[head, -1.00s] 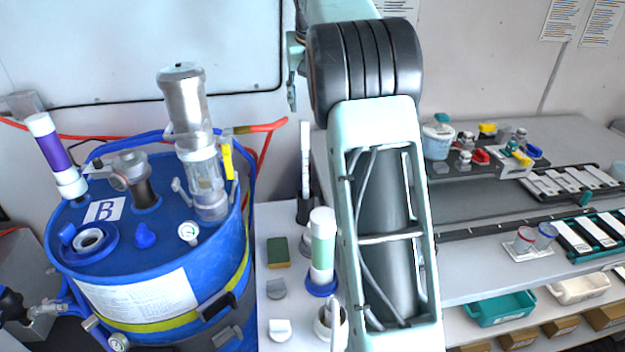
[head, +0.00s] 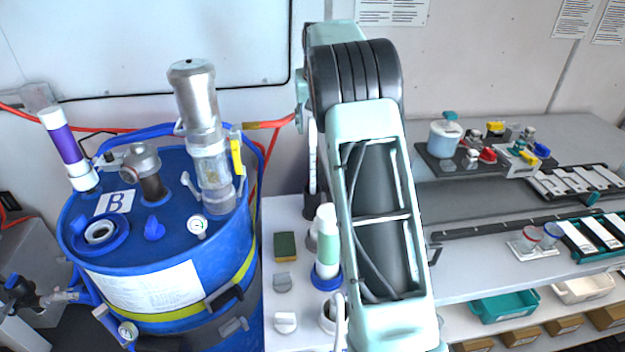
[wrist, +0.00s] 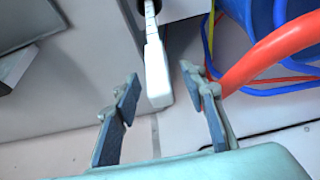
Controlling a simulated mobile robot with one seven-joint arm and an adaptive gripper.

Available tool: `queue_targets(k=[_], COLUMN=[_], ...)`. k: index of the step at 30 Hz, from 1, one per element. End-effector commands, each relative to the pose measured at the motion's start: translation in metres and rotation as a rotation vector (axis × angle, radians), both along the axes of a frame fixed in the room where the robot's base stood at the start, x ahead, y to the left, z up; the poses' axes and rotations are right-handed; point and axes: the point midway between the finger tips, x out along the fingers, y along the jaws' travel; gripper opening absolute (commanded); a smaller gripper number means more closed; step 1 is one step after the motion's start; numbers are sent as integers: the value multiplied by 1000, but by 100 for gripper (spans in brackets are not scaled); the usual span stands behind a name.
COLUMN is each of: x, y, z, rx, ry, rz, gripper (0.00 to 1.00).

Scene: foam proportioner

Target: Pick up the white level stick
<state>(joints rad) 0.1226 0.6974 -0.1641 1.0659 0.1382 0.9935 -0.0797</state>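In the wrist view the stick (wrist: 157,72) has a wide white end and a thin shaft running to the dark holder opening (wrist: 178,8) at the top. My gripper (wrist: 160,78) is open, with its two padded fingers on either side of the stick's wide end. Clear gaps show on both sides, and neither finger visibly touches it. In the head view my arm hides most of the gripper.
A blue drum (head: 165,240) with fittings and a clear cylinder stands left. A red hose (wrist: 270,55) and blue cables pass close to the right finger. A white-green bottle (head: 327,245), a sponge (head: 285,246) and a white cup share the small table. A workbench (head: 470,265) lies right.

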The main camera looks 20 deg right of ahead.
Motion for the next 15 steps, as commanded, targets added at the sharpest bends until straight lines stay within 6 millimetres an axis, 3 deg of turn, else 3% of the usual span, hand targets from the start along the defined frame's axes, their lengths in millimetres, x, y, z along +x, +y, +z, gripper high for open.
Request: queue_targets(k=[4,15], x=[0,0], y=[0,0], z=[0,0], rx=[0,0], ry=[0,0], rz=[0,0], gripper=[38,0])
